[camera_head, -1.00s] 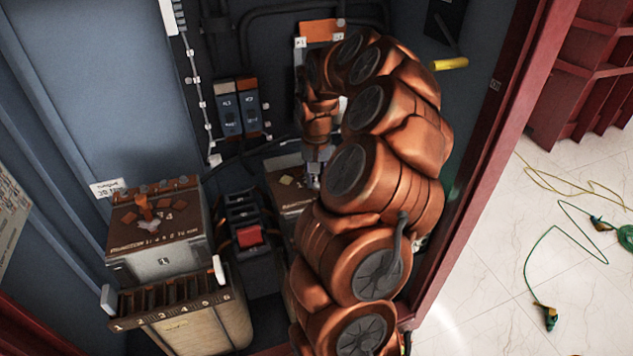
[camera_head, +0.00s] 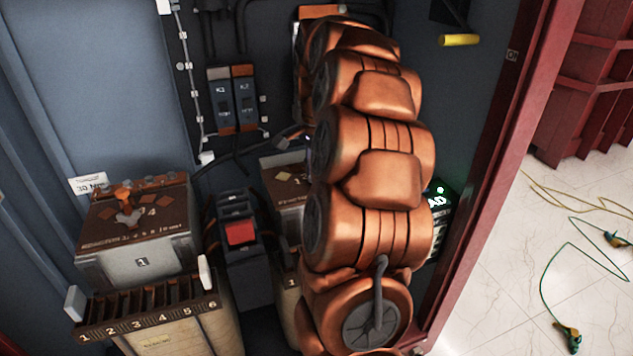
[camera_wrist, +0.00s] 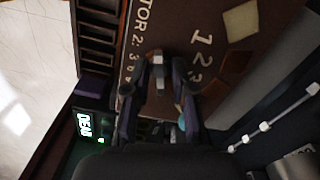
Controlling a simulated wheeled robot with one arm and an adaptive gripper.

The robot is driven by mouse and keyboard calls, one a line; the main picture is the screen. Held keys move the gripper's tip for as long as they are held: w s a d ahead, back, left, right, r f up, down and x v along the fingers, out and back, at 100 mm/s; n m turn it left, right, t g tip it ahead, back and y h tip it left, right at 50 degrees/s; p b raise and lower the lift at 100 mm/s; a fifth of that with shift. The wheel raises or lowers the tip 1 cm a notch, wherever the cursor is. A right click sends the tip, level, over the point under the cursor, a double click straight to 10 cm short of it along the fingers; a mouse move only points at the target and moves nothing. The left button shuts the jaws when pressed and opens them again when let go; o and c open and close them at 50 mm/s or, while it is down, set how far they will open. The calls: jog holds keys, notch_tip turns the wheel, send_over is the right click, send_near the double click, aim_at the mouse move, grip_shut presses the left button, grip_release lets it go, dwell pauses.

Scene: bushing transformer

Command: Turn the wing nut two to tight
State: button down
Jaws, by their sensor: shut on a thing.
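In the wrist view my gripper (camera_wrist: 155,78) points at the brown, printed top of a box (camera_wrist: 215,20). Its two dark fingers are shut on a small grey piece (camera_wrist: 157,62) that appears to be wing nut two; shadow hides its wings and how tight it sits. In the head view my arm covers the gripper and most of this second box (camera_head: 281,167), whose left part shows. A grey wing nut (camera_head: 130,218) sits on the brown top of the left box (camera_head: 140,262), beside an orange piece (camera_head: 122,195).
A black block with a red switch (camera_head: 240,233) stands between the boxes. Two breakers (camera_head: 232,98) and cables are on the back wall. A yellow handle (camera_head: 459,40) and lit green display (camera_head: 438,200) lie right of my arm. The red cabinet frame (camera_head: 480,180) bounds the right side.

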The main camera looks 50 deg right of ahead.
jog(key=shift+m+b, duration=0.9)
jog(key=shift+m, duration=0.9)
jog(key=c, duration=1.3)
grip_release()
jog(key=shift+r, duration=0.1)
jog(key=shift+r, duration=3.65)
jog(key=shift+a, duration=0.1)
